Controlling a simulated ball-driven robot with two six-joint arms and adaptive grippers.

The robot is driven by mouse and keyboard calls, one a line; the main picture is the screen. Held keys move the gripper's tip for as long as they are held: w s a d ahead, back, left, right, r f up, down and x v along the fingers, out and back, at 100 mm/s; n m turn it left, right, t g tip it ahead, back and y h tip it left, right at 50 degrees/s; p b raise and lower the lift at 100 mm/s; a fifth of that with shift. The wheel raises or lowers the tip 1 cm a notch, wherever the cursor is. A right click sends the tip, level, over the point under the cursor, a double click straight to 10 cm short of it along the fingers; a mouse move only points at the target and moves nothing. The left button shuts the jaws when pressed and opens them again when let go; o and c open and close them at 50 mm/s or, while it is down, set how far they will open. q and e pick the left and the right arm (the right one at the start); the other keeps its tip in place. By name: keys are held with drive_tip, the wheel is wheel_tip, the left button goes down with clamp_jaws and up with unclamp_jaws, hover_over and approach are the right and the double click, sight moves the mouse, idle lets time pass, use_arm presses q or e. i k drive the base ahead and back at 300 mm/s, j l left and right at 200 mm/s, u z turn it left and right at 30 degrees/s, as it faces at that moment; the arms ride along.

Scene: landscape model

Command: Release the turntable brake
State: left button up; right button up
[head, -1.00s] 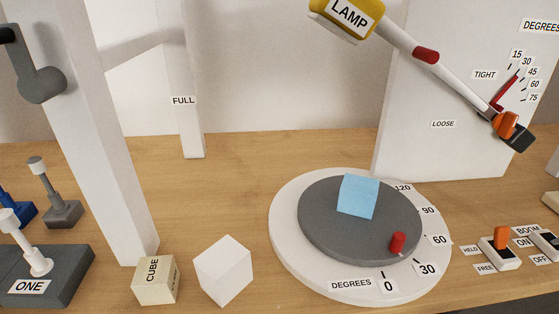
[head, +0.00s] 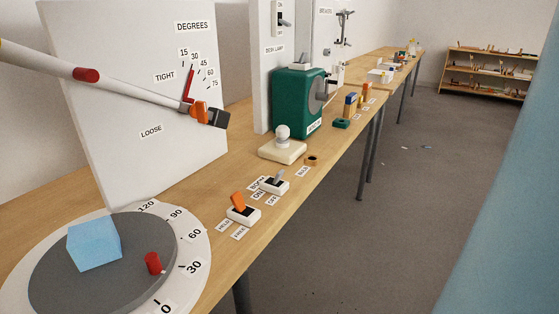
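The brake switch (head: 243,215) is a small white block with a dark slot and an orange lever (head: 238,202), on the table right of the turntable. Labels HELD (head: 224,225) and FREE (head: 239,233) lie beside it, FREE nearer the table's front edge. The lever leans up and left, away from the front edge, apparently to the HELD side. The turntable is a grey disc (head: 110,272) on a white dial ring (head: 195,240). It carries a light blue cube (head: 94,243) and a red peg (head: 153,263). Neither gripper is in view.
A BOOM ON/OFF switch (head: 274,184) stands close behind the brake switch. Beyond are a white-knobbed base (head: 283,148) and a green machine (head: 300,103). A boom with an orange clamp (head: 201,112) hangs before the angle board (head: 137,100).

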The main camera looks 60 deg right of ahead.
sight(238, 201)
drive_tip(key=z, duration=1.45)
